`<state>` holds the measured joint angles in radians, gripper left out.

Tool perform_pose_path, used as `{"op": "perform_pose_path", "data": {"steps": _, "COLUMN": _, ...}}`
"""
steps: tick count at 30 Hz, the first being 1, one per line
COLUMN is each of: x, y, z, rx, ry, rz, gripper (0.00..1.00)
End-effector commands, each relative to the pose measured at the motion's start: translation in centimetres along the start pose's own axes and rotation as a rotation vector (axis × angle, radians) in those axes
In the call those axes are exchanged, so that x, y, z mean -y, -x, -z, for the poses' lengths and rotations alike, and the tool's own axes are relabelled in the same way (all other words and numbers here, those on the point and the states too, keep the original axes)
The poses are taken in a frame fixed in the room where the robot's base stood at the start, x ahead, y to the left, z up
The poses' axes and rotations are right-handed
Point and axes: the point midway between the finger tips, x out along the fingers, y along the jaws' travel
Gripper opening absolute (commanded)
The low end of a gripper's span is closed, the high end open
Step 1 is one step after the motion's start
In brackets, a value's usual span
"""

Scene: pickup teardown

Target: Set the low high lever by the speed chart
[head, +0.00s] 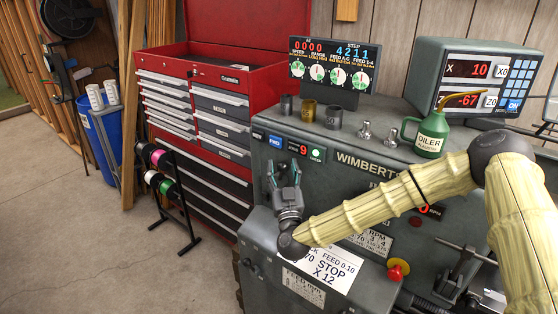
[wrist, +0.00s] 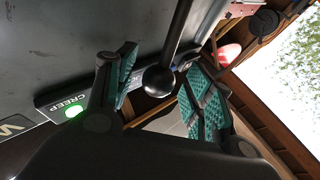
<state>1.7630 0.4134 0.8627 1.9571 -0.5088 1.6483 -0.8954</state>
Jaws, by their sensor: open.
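My gripper (head: 283,174) is open at the left part of the grey lathe headstock (head: 340,150), below the blue FWD label. In the wrist view, a lever with a round black ball knob (wrist: 158,82) on a dark rod stands between my open teal-padded fingers (wrist: 160,68). The fingers lie on either side of the ball, and I see no clear grip on it. In the head view the lever is hidden by my gripper. A speed chart plate with RPM lettering (head: 378,241) is on the headstock front, partly behind my arm.
A CREEP label with a lit green lamp (wrist: 74,110) sits close to the fingers. A green oiler (head: 431,135), metal bits and a digital readout (head: 475,80) stand on top. A red tool chest (head: 215,110) and a spool rack (head: 165,185) stand left. Open floor lies front left.

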Motion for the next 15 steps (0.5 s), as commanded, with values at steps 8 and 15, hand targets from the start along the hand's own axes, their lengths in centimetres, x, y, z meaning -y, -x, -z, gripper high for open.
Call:
{"op": "perform_pose_path", "data": {"steps": 8, "x": -0.56, "y": -0.39, "z": 0.19, "rx": 0.001, "ry": 0.002, "rz": -0.007, "gripper": 0.53}}
{"op": "perform_pose_path", "data": {"steps": 15, "x": -0.57, "y": -0.37, "z": 0.19, "rx": 0.001, "ry": 0.003, "rz": -0.007, "gripper": 0.31}}
